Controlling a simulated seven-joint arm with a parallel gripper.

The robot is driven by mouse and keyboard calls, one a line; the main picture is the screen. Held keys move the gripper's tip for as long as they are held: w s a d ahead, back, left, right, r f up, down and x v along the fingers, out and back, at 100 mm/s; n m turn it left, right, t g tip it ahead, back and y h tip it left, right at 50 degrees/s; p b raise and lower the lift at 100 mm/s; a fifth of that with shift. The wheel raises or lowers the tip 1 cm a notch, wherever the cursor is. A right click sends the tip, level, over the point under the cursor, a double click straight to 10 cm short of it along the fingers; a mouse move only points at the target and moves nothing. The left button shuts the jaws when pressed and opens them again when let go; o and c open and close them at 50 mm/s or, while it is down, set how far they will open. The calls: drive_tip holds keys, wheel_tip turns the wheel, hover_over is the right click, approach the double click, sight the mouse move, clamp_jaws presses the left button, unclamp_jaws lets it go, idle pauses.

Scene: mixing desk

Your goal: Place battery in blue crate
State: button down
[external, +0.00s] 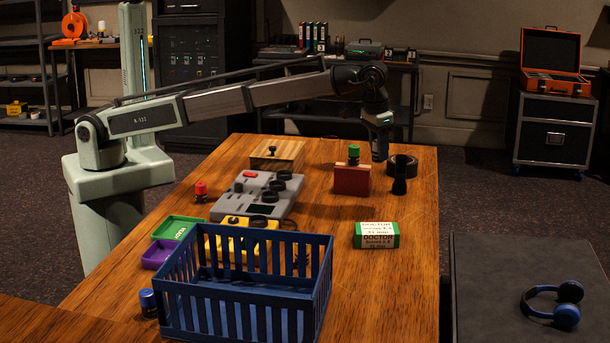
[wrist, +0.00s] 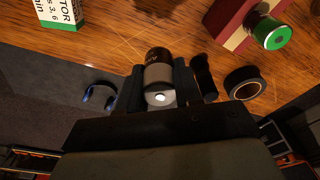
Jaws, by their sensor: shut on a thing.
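My gripper (wrist: 159,85) is shut on the battery (wrist: 157,72), a dark cylinder with lettering and a pale metal end, gripped between the two fingers in the wrist view. In the external view my gripper (external: 380,145) is over the far right part of the table, beside the red box; I cannot make out the battery there. The blue crate (external: 250,290), with slatted walls and an open top, stands at the near end of the table, well away from my gripper.
Near my gripper are a red box (external: 351,180) with a green-topped cylinder (external: 353,154), a black stand-like object (external: 399,178) and a black ring (external: 404,165). A green-white box (external: 376,235), grey mixer (external: 257,197) and yellow device (external: 232,240) lie towards the crate.

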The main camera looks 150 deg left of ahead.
drive_tip(key=shift+w+d+r, duration=0.1)
drive_tip(key=shift+w+r, duration=0.05)
drive_tip(key=shift+r, duration=0.6)
drive_tip(key=w+d+m, duration=0.3)
drive_tip(key=w+d, duration=0.6)
drive_tip(key=d, duration=0.5)
drive_tip(key=w+d+m, duration=0.2)
drive_tip(key=w+d, duration=0.6)
drive_tip(key=d, duration=0.5)
drive_tip(key=w+d+m+t, duration=0.1)
drive_tip(key=w+d+m, duration=0.15)
drive_tip(key=d, duration=0.95)
drive_tip(key=w+d+m, duration=0.1)
drive_tip(key=w+d, duration=0.3)
drive_tip(key=d, duration=0.9)
drive_tip(key=shift+m+h, duration=0.25)
drive_tip(key=shift+h, duration=0.05)
drive_tip(key=shift+w+d+f, duration=0.1)
drive_tip(key=shift+f, duration=3.75)
drive_tip(key=shift+w+f, duration=0.1)
drive_tip(key=shift+f, duration=3.7)
drive_tip(key=shift+f, duration=0.15)
drive_tip(key=c, duration=0.8)
unclamp_jaws()
drive_tip(key=shift+o, duration=0.2)
